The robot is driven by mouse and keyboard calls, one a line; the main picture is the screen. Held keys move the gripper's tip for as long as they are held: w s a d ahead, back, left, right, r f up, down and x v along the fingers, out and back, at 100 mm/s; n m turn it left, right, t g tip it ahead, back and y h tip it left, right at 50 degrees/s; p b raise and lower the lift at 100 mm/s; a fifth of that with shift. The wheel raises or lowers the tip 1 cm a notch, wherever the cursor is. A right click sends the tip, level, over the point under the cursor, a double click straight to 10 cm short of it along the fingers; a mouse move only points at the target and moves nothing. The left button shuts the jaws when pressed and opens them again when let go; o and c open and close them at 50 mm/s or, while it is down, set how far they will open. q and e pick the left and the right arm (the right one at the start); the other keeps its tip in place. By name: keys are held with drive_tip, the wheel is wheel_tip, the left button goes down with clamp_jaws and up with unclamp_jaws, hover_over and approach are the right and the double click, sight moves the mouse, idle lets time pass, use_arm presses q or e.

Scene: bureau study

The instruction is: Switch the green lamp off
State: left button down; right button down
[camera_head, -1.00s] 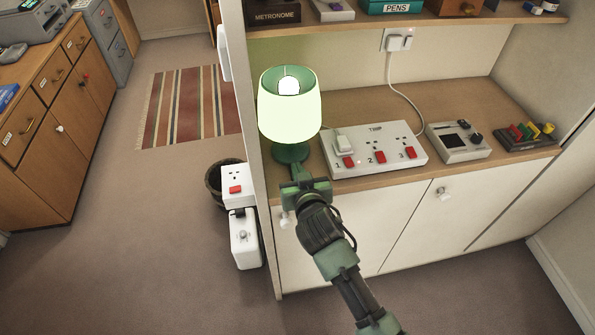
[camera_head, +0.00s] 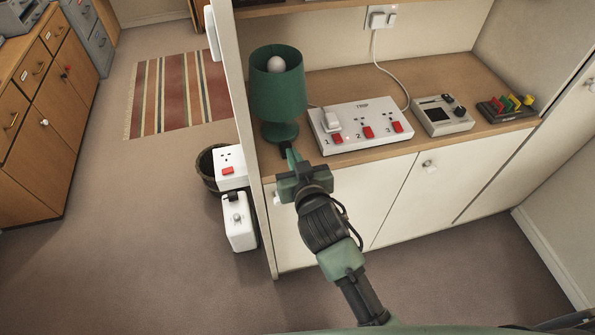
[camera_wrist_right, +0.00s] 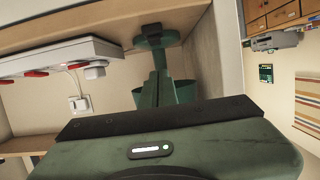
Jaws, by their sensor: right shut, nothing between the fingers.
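The green lamp (camera_head: 278,92) stands upright at the left end of the wooden counter. Its shade is dark green and the bulb inside is unlit. In the right wrist view its base (camera_wrist_right: 158,36) shows just beyond my fingers. My right gripper (camera_head: 289,150) is shut and empty, its tips close to the front of the lamp base. I cannot tell whether they touch it. In the right wrist view the fingers (camera_wrist_right: 158,75) point at the base. My left gripper is not in view.
A white power strip (camera_head: 361,125) with several red switches lies right of the lamp, a plug in its first socket. A grey device (camera_head: 441,115) and a rack of coloured levers (camera_head: 507,108) stand farther right. White cabinet doors (camera_head: 400,195) are below the counter.

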drive_tip(key=shift+f+b+v, duration=0.2)
drive_tip(key=shift+v, duration=0.9)
drive_tip(key=shift+f+b+v, duration=0.2)
drive_tip(key=shift+v, duration=0.85)
drive_tip(key=shift+s, duration=0.1)
